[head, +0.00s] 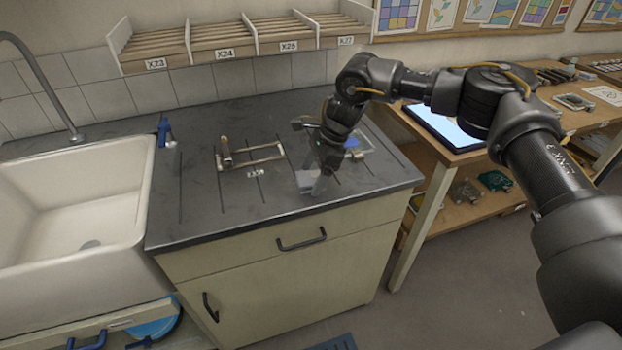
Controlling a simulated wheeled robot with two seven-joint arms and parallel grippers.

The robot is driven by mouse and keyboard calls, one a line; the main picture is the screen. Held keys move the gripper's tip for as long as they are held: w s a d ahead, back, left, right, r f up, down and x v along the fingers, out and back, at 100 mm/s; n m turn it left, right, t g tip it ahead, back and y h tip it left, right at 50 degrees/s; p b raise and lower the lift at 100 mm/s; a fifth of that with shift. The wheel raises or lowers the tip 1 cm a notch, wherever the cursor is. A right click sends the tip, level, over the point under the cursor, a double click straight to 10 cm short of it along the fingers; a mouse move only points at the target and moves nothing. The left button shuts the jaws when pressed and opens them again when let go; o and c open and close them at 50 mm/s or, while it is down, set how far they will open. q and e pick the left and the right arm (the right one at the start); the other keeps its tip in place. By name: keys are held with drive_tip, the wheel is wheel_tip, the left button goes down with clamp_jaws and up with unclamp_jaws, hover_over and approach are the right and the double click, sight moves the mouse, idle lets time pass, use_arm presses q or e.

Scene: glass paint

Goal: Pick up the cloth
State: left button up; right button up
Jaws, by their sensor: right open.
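My right gripper (315,182) points down over the right half of the dark counter, with its jaws open. A small light grey patch (305,178) shows at its fingertips; I cannot tell if it is cloth or part of the gripper. A small blue piece (352,143) lies on the counter just right of and behind the gripper, partly hidden by it; it may be the cloth. Whether the gripper touches the counter is unclear. My left gripper is out of view.
A metal frame with a roller-like handle (227,152) lies left of the gripper. A white sink (75,215) with a curved tap is at left, a blue valve (164,132) beside it. A wooden table (440,145) with a tablet stands right. The counter's front left is clear.

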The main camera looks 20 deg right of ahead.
sight(306, 178)
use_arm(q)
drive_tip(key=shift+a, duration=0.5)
use_arm(e)
drive_tip(key=c, duration=1.1)
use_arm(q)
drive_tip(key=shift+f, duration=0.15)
use_arm(e)
drive_tip(key=shift+r, duration=0.15)
